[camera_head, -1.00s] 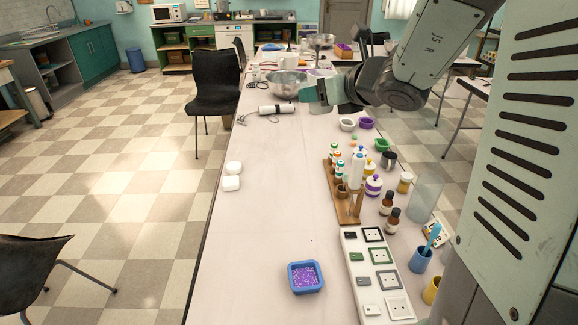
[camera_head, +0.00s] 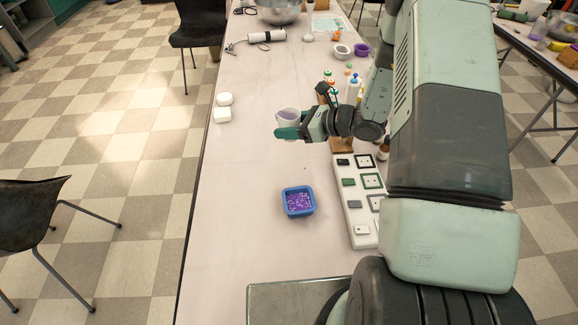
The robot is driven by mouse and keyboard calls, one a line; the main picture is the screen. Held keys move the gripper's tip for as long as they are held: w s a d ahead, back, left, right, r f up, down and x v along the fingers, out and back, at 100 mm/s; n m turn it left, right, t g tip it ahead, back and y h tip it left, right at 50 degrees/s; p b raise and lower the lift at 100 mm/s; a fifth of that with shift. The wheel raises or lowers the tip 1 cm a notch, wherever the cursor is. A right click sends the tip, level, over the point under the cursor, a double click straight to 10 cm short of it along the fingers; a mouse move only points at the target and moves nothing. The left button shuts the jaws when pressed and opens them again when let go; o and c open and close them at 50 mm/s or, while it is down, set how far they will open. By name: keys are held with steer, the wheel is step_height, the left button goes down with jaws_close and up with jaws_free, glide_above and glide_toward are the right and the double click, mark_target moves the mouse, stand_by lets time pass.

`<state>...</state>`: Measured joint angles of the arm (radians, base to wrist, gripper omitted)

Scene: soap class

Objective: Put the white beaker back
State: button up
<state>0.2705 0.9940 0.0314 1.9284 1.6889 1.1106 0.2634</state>
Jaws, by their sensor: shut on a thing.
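My gripper (camera_head: 289,128) is shut on the white beaker (camera_head: 287,116), which shows as a pale cup above its teal finger. The beaker is held over the long pale table (camera_head: 245,175), behind the blue tray of purple bits. The lower part of the beaker is hidden by the finger. I cannot tell how high above the table it is.
The blue square tray (camera_head: 286,203) stands at the middle front. A white strip with switches and sockets (camera_head: 354,215) lies to its right. Two white lidded pieces (camera_head: 222,115) stand near the left edge. Bottles (camera_head: 353,88) stand behind my arm. The table's left middle is clear.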

glide_above(289, 167)
step_height(289, 167, down, 7)
steer(key=shift+r, duration=0.15)
steer(key=shift+f, duration=2.55)
steer(key=shift+f, duration=0.1)
steer(key=o, duration=1.1)
steer(key=shift+o, duration=0.2)
steer(key=v, duration=1.2)
